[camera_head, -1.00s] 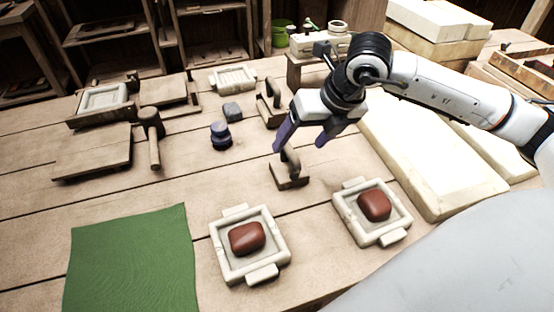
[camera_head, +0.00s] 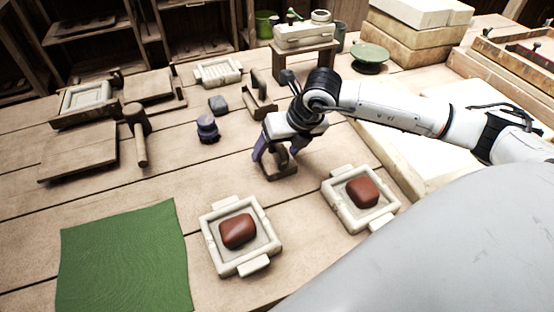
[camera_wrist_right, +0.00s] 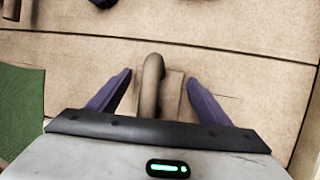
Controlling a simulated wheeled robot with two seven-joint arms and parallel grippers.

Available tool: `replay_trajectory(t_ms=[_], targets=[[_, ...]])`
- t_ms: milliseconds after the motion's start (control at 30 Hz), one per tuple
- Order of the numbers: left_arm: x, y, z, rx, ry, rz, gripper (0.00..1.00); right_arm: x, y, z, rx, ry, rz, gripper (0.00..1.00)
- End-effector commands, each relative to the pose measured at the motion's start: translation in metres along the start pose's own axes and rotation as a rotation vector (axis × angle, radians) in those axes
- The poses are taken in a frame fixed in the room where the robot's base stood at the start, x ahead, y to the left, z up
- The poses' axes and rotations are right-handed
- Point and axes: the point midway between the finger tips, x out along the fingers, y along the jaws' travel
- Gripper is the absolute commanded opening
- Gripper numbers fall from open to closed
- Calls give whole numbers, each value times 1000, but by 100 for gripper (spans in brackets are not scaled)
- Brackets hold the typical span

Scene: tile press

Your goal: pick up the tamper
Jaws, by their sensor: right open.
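The tamper, a wooden block with an upright curved handle, stands on the table behind the two moulds; its base (camera_head: 280,172) shows below my right gripper (camera_head: 275,153). In the right wrist view the handle (camera_wrist_right: 152,80) rises between the two purple fingers of the open right gripper (camera_wrist_right: 160,78). The fingers are apart from the handle, with a gap on each side. In the head view the gripper partly hides the handle. My left gripper is in neither view.
Two pale moulds (camera_head: 209,228) (camera_head: 335,208) with red-brown clay (camera_head: 238,231) stand in front. A dark blue knobbed object (camera_head: 207,129), a similar handled block (camera_head: 261,105) and a mallet (camera_head: 138,130) lie behind and left. A green cloth (camera_head: 125,255) lies front left.

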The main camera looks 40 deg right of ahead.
Motion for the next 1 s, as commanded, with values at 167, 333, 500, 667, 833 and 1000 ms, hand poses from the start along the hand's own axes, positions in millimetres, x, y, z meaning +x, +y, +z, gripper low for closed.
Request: replay_trajectory(t_ms=[167,333,500,667,833,1000], targets=[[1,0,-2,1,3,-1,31,0,0,0,0,0,0,59],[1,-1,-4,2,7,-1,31,-1,1,1,1,-3,2,32],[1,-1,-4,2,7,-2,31,-2,1,1,1,-3,2,32],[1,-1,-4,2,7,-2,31,-12,3,7,1,-7,4,32],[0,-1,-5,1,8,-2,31,-41,10,19,0,-9,4,32],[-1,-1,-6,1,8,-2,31,-71,16,31,0,-8,4,32]])
